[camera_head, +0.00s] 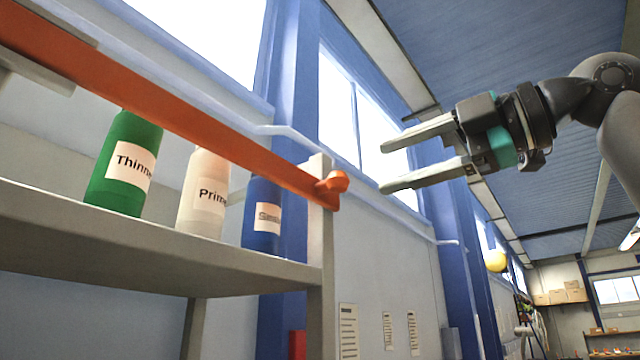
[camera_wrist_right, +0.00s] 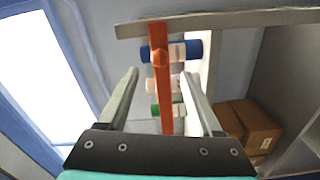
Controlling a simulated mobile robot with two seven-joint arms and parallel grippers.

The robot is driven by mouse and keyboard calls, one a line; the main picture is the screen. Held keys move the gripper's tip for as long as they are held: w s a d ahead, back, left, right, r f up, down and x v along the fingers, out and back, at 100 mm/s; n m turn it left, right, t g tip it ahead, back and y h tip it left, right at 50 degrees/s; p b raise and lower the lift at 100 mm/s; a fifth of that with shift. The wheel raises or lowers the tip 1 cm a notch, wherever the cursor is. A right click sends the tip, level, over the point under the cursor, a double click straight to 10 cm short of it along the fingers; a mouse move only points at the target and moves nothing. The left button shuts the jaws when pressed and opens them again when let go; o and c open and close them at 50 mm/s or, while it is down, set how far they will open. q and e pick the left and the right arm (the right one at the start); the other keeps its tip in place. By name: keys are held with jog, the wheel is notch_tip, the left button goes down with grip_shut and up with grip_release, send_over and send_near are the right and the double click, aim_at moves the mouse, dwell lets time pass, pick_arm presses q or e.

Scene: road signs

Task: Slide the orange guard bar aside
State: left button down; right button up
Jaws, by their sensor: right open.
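The orange guard bar (camera_head: 175,115) runs across the front of a grey shelf in the head view, above the shelf board, from upper left to a knob (camera_head: 334,182) at its right end. In the right wrist view the bar (camera_wrist_right: 166,105) stands upright in the picture, between the two fingers in line of sight. My right gripper (camera_head: 382,168) is open and empty, to the right of the knob and apart from it; it also shows in the right wrist view (camera_wrist_right: 163,85). My left gripper is not in view.
Behind the bar stand a green bottle labelled "Thinne" (camera_head: 124,165), a cream bottle labelled "Prim" (camera_head: 203,192) and a blue bottle (camera_head: 262,212). The grey shelf post (camera_head: 320,270) rises beside the knob. Cardboard boxes (camera_wrist_right: 250,128) show in the right wrist view.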

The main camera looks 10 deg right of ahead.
aim_at(324, 193)
jog(key=p+x, duration=0.3)
jog(key=x, duration=0.9)
jog(key=shift+s, duration=0.1)
jog(key=shift+c, duration=0.2)
grip_shut()
jog(key=shift+f, duration=0.1)
dwell(0.7)
